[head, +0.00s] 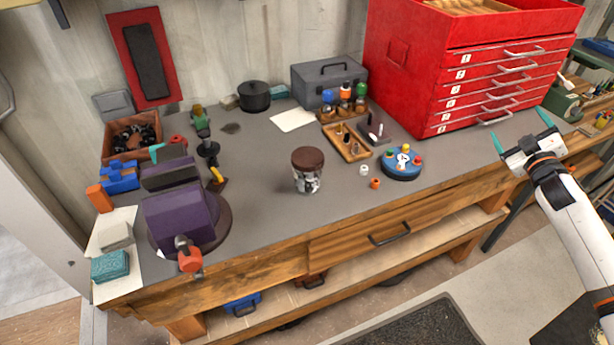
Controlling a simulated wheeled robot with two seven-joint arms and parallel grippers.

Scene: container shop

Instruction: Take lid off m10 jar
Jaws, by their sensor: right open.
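A small clear jar (308,181) with dark and light contents stands upright on the grey workbench, near its front edge at the middle of the view. A brown round lid (308,158) sits on top of the jar. No label on the jar can be read. My right gripper (521,136) is at the right, well away from the jar, by the right end of the bench. Its two teal fingertips are spread apart, with nothing between them. My left gripper is not in view.
A purple vise (180,215) stands on the bench at left. A red drawer cabinet (410,70) stands at back right. A blue round holder (402,165), a wooden tray (345,142) and two small pieces lie right of the jar. Bench surface left of the jar (262,170) is clear.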

